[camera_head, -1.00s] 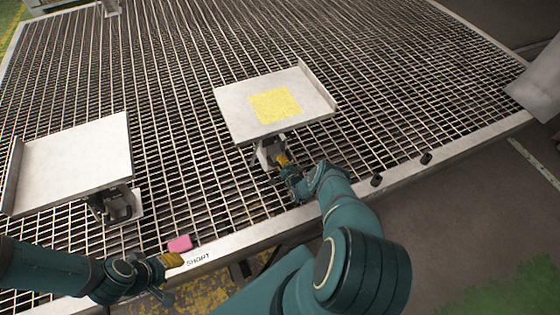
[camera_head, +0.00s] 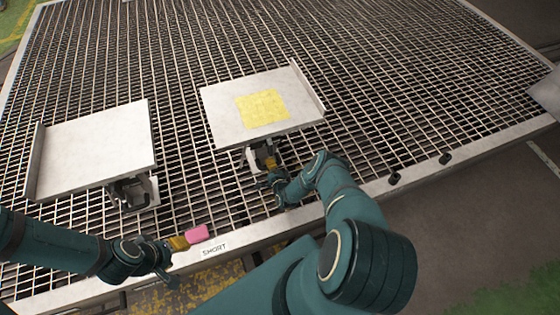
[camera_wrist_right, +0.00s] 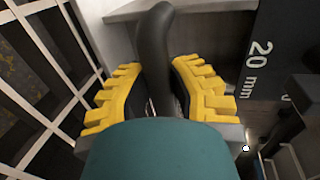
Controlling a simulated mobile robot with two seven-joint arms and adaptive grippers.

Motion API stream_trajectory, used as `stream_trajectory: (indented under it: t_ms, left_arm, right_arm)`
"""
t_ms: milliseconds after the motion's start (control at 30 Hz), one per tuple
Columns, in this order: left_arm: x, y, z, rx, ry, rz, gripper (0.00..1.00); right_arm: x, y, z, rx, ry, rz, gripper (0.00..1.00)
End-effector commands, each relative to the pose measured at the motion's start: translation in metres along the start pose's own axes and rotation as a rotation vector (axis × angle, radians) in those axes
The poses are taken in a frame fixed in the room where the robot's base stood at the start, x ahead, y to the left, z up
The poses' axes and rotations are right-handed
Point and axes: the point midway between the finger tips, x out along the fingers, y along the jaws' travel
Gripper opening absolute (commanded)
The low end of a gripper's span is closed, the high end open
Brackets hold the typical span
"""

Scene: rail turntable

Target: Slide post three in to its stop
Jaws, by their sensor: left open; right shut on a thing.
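A post (camera_head: 262,157) carries a pale plate (camera_head: 225,112) with a yellow square (camera_head: 262,108) and stands at the middle of the grating. No post number is readable. My right gripper (camera_head: 270,168) is at this post, below the plate's near edge. In the right wrist view my right gripper (camera_wrist_right: 158,88) is shut on a dark rounded handle (camera_wrist_right: 155,42). My left gripper (camera_head: 180,242) is open at the deck's front edge, next to a pink block (camera_head: 197,233).
A second pale plate (camera_head: 95,150) on its own post (camera_head: 130,193) stands to the left, a narrow gap away. A label reading SHORT (camera_head: 214,249) is on the front rim. The wrist view shows a dark "20 mm" plate (camera_wrist_right: 258,70). Grating behind the plates is clear.

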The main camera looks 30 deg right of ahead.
Motion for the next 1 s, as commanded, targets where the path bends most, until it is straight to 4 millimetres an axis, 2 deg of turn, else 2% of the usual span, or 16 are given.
stream_trajectory:
  t_ms: [33, 133, 567, 600, 667, 1000]
  left_arm:
    - [0.0, 0.0, 0.0, 0.0, 0.0, 0.0, 0.47]
    - [0.0, 0.0, 0.0, 0.0, 0.001, 0.0, 0.47]
    - [0.0, 0.0, 0.0, 0.0, 0.001, 0.0, 0.47]
    - [0.0, 0.0, 0.0, 0.0, 0.001, 0.0, 0.47]
    - [0.0, 0.0, 0.0, 0.0, 0.001, 0.0, 0.47]
    - [0.0, 0.0, 0.0, 0.0, 0.001, 0.0, 0.47]
  right_arm:
    - [-0.002, 0.002, 0.009, 0.004, -0.007, 0.004, 0.0]
    - [-0.004, 0.002, 0.016, 0.002, -0.005, 0.004, 0.0]
    - [-0.004, 0.002, 0.021, 0.002, -0.008, 0.005, 0.0]
    - [-0.005, 0.002, 0.021, 0.002, -0.008, 0.005, 0.34]
    - [-0.004, 0.002, 0.02, 0.002, -0.006, 0.004, 0.52]
    - [-0.004, 0.001, 0.016, 0.0, 0.0, 0.002, 0.52]
